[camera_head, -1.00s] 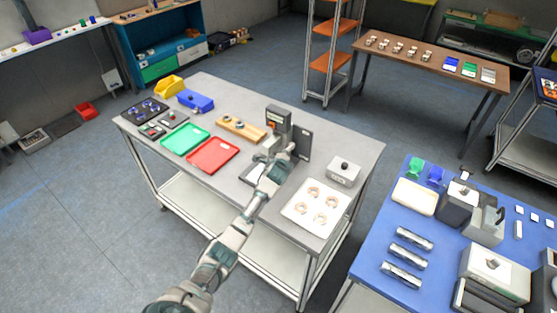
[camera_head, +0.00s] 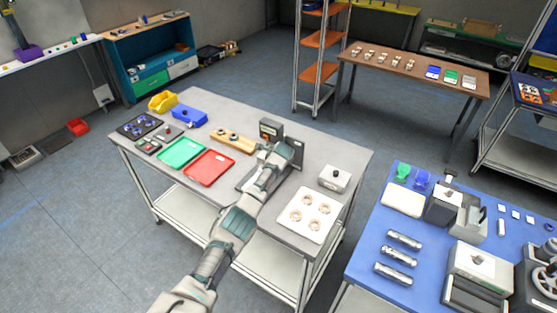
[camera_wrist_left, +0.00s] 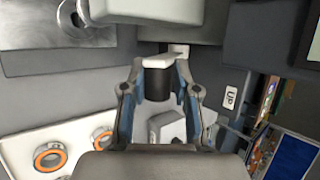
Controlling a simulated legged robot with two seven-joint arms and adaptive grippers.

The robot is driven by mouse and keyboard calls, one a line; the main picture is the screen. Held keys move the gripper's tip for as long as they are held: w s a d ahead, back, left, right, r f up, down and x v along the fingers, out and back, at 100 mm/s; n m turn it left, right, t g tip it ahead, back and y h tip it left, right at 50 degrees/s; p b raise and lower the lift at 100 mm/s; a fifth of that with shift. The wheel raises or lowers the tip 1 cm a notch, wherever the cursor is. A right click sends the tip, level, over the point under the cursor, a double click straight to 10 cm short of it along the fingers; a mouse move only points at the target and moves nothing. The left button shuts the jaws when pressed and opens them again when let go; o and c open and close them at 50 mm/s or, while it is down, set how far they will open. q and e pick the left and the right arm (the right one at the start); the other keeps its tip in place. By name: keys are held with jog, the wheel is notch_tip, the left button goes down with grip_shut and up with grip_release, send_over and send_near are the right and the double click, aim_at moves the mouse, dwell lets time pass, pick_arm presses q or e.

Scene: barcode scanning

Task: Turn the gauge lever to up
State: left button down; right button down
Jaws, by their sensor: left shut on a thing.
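The gauge (camera_head: 270,129) is a dark grey upright device on the grey table, partly hidden by my left arm. In the left wrist view, its lever has a black cylindrical grip (camera_wrist_left: 157,84) with a pale arm above it. My left gripper (camera_wrist_left: 156,90) has a finger on each side of the black grip and is shut on it. An "UP" label (camera_wrist_left: 231,98) is on the grey panel, to the right of the gripper. In the head view, my left gripper (camera_head: 279,152) is at the gauge's front; its fingertips are hard to make out. My right gripper is not in view.
On the grey table, a red tray (camera_head: 209,167), a green tray (camera_head: 180,152) and a wooden holder (camera_head: 232,140) lie left of the gauge. A white plate with rings (camera_head: 307,213) and a small grey box (camera_head: 334,179) stand right. A blue table (camera_head: 368,259) is farther right.

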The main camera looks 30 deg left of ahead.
pick_arm(q)
jog(key=shift+s+d+f, duration=0.15)
jog(key=shift+d+f, duration=0.2)
jog(key=shift+f, duration=0.2)
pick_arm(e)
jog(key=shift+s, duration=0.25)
pick_arm(q)
jog(key=c, duration=1.1)
grip_release()
jog(key=shift+o, duration=0.9)
jog(key=shift+w, duration=0.25)
jog(key=shift+w+d, duration=0.1)
jog(key=shift+w, duration=0.15)
jog(key=shift+r, duration=0.1)
jog(key=shift+s+r, duration=0.55)
jog(key=shift+r, duration=0.1)
jog(key=v, duration=1)
jog(key=shift+d, duration=0.35)
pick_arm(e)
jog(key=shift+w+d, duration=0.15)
pick_arm(q)
jog(key=shift+a, duration=0.15)
jog(key=shift+f, duration=0.15)
